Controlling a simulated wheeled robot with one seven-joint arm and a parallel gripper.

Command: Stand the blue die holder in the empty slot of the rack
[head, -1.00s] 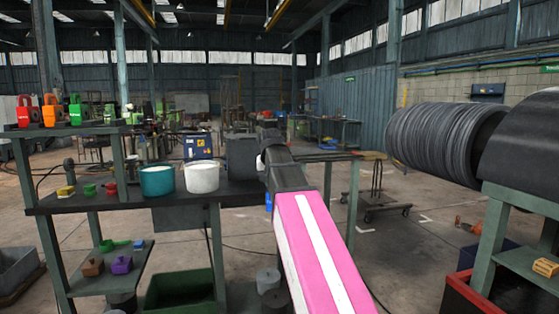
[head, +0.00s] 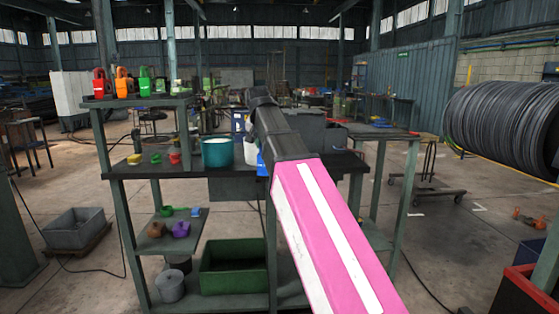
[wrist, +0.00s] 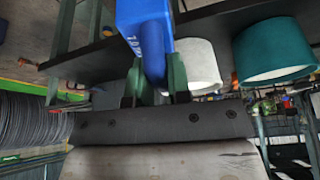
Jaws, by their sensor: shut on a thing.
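The blue die holder (wrist: 145,20) is in my gripper (wrist: 156,88); the wrist view shows its rounded shank between the two fingers and pale lettering on its body. In the head view a small part of the blue holder (head: 262,166) shows left of my pink arm, in front of the bench; the arm hides most of my gripper. Red (head: 100,84), orange (head: 123,84) and green (head: 145,84) holders of similar shape stand in a row on the raised shelf (head: 135,102) at the bench's left end. The empty slot cannot be made out clearly.
A teal pot (head: 217,153) and a partly hidden white pot (head: 250,150) stand on the bench top (head: 190,164). Small coloured blocks lie left of them. A green bin (head: 232,268) is on the bottom shelf.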

